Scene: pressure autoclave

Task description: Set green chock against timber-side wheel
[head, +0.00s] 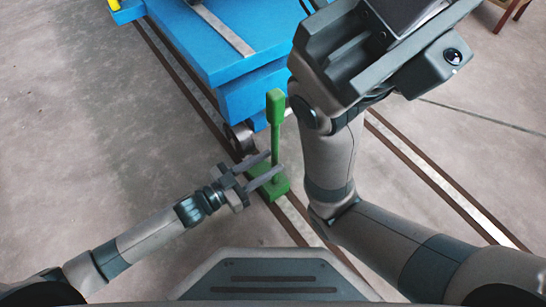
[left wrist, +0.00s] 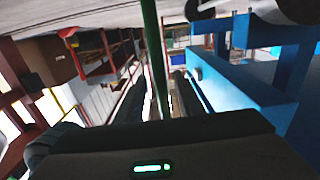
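The green chock (head: 280,187) sits low on the left rail, and its upright green handle (head: 275,108) ends in a thicker block. A dark wheel (head: 239,137) of the blue cart shows just beyond it; the chock base looks a little apart from the wheel. My left gripper (head: 274,166) is open at the lower handle, with its two fingers spread. In the left wrist view the green handle (left wrist: 152,45) stands between the dark fingers, with gaps beside it. My right wrist is large at the upper right; its fingertips cannot be made out.
The blue cart (head: 215,45) stands on two floor rails, the right rail (head: 450,190) running down to the right. The concrete floor (head: 90,150) at left is clear. The left wrist view shows blue framework (left wrist: 240,75) at right and shelving (left wrist: 100,60) at left.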

